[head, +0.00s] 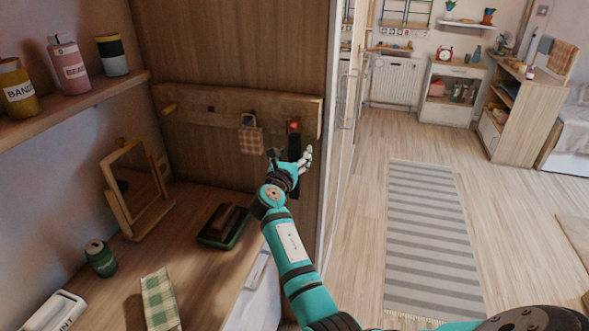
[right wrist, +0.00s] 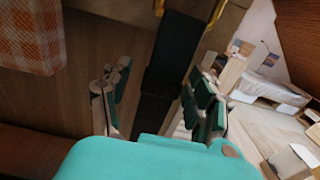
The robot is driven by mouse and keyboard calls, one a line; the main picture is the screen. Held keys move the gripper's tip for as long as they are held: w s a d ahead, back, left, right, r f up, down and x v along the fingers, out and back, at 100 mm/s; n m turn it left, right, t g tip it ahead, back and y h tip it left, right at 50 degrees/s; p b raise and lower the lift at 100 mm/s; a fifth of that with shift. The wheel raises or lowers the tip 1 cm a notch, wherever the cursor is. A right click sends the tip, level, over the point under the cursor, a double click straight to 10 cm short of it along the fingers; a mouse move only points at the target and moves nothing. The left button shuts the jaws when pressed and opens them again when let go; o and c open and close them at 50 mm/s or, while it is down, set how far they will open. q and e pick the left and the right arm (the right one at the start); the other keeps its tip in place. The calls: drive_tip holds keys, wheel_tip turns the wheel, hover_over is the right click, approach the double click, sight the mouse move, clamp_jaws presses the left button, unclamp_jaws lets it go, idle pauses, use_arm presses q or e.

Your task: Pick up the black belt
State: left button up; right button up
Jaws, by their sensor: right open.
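The black belt (right wrist: 178,62) hangs as a dark vertical strip in the right wrist view, running down between the two fingers of my right gripper (right wrist: 160,92). The fingers are apart, one on each side of the belt, and I see no clear contact. In the head view the belt (head: 294,143) hangs from the wooden rail, and my right gripper (head: 294,160) is at it, hiding part of its length. The belt's lower end is hard to make out. My left gripper is not in view.
A checked cloth (head: 250,139) hangs on the rail (head: 222,108) left of the belt. Below is a wooden desk (head: 190,268) with a tilted mirror (head: 134,190), a green can (head: 100,259) and a dark stack (head: 224,226). The floor by the striped rug (head: 428,240) is open.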

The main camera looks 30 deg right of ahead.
drive_tip(key=shift+r, duration=0.1)
drive_tip(key=shift+c, duration=0.4)
drive_tip(key=c, duration=1.1)
clamp_jaws()
